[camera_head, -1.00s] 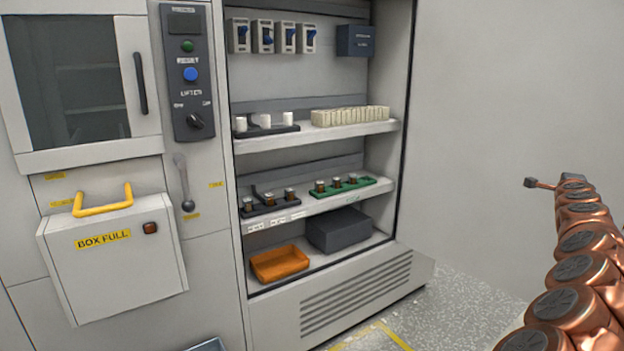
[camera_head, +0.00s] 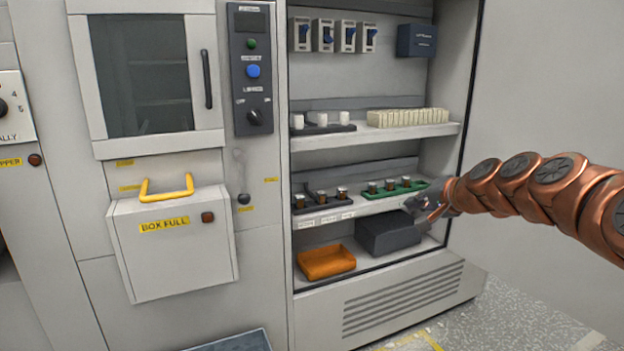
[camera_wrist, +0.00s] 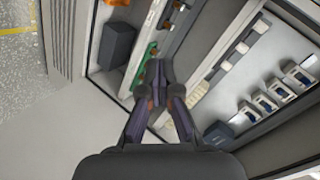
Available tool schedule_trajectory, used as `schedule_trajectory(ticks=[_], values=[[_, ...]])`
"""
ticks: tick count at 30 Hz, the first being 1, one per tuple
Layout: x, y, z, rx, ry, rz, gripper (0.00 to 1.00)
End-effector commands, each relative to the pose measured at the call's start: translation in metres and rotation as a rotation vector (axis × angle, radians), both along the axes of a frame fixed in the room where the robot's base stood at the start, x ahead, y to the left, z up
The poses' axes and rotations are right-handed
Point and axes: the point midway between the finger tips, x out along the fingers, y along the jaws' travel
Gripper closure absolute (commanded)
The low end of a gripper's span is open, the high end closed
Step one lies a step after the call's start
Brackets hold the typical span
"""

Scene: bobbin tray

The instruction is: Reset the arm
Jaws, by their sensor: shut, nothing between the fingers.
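My copper-coloured arm comes in from the right in the head view, and my gripper (camera_head: 428,208) is at its end, in front of the right part of the open shelf unit. In the wrist view my gripper (camera_wrist: 158,72) has its fingertips together with nothing between them. Behind it in that view is the green tray (camera_wrist: 146,68) with bobbins. In the head view the green tray (camera_head: 398,190) stands on the middle shelf, a little left of and above the gripper. The gripper looks apart from the tray, but the exact gap cannot be told.
A dark tray (camera_head: 312,206) with bobbins stands left of the green one. An orange bin (camera_head: 326,263) and a dark grey box (camera_head: 386,236) are on the bottom shelf. White blocks (camera_head: 408,117) line the upper shelf. A "BOX FULL" box (camera_head: 170,262) juts out at left.

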Motion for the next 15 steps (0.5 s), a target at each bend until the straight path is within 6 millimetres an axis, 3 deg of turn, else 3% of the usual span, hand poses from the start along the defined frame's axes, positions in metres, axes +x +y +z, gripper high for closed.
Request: schedule_trajectory(ticks=[1,3,6,10,15], values=[[-0.019,0.023,-0.009,-0.039,0.034,0.060,1.00],[-0.047,0.050,-0.028,-0.096,0.095,0.142,1.00],[-0.092,0.081,-0.055,-0.180,0.183,0.253,1.00],[-0.157,0.106,-0.094,-0.293,0.312,0.383,1.00],[-0.250,0.112,-0.144,-0.434,0.501,0.525,1.00]])
